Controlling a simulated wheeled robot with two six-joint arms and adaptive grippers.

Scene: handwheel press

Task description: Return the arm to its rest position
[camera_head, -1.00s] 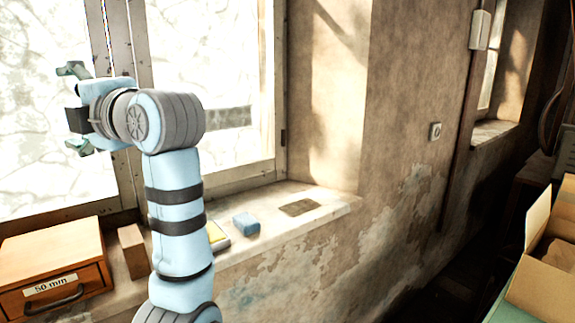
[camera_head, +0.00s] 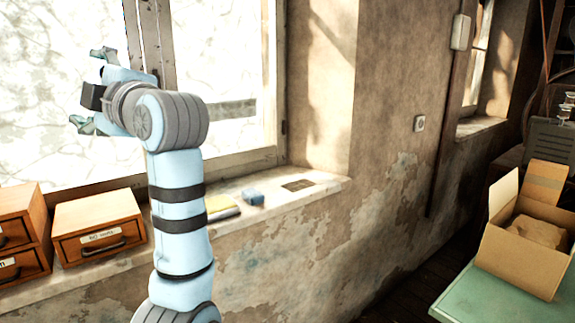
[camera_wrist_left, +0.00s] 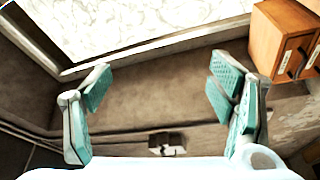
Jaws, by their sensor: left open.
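My left arm with blue sleeves and black bands rises in the head view. Its gripper (camera_head: 92,90) is at the upper left, in front of the window, pointing left. It is open and empty. In the left wrist view its two teal-padded fingers (camera_wrist_left: 160,82) are spread wide with nothing between them. Beyond them are bare wall and the window's lower frame. My right gripper is not in view.
Small wooden drawer boxes (camera_head: 97,222) stand on the window sill (camera_head: 325,186), with a blue block (camera_head: 253,197) and a yellow-topped item (camera_head: 221,209). An open cardboard box (camera_head: 520,260) is on a green table (camera_head: 470,303) at right. A wall switch (camera_head: 419,123) is on the wall.

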